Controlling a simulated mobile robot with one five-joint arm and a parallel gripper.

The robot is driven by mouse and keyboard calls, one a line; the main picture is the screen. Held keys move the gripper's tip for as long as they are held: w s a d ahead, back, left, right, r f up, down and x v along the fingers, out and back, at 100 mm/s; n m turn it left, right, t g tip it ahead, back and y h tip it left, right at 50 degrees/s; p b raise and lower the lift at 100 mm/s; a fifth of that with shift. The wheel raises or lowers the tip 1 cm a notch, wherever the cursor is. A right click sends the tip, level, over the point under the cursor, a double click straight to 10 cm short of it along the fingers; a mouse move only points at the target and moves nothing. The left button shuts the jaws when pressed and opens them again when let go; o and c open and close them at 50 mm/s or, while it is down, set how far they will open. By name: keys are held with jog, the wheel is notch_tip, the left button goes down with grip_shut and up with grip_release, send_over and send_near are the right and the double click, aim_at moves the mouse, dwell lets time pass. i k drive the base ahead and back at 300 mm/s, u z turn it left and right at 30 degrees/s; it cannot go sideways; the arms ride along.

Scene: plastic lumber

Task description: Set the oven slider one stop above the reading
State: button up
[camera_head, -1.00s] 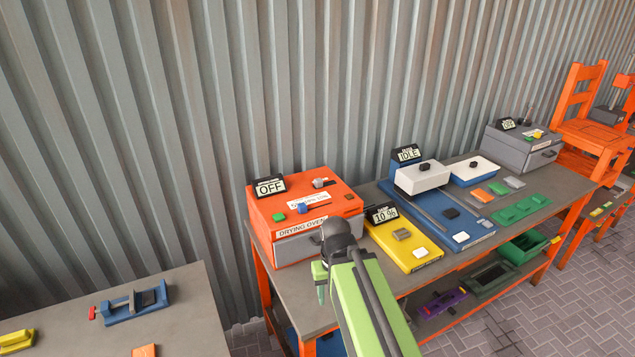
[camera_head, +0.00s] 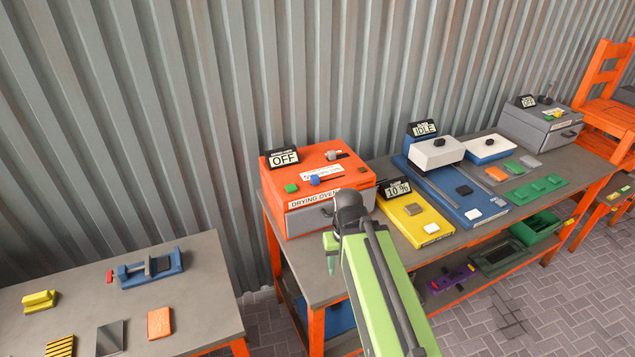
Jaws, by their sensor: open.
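The orange drying oven (camera_head: 335,181) stands at the left end of the grey workbench. Its display (camera_head: 284,157) reads OFF. On its top are a green button (camera_head: 291,188), a blue knob (camera_head: 314,180), a white label, and a grey slider knob (camera_head: 332,155) beside a dark slot. The slider's stop marks are too small to read. My gripper (camera_head: 331,262) is in front of the oven, at the bench's front edge, apart from the oven and holding nothing I can see. Only its green tip shows clearly; my arm hides part of the bench.
Right of the oven, a yellow unit (camera_head: 418,222) has a display reading 10 %. Beyond it stand a blue unit (camera_head: 462,205) with a display reading IDLE and a grey box (camera_head: 538,128). A second table (camera_head: 190,310) at lower left holds a blue vise (camera_head: 150,268). Brick floor lies between the tables.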

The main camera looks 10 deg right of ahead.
aim_at(315, 180)
jog(key=k, duration=0.6)
jog(key=u, duration=0.7)
jog(key=i, duration=1.2)
jog(key=z, duration=0.05)
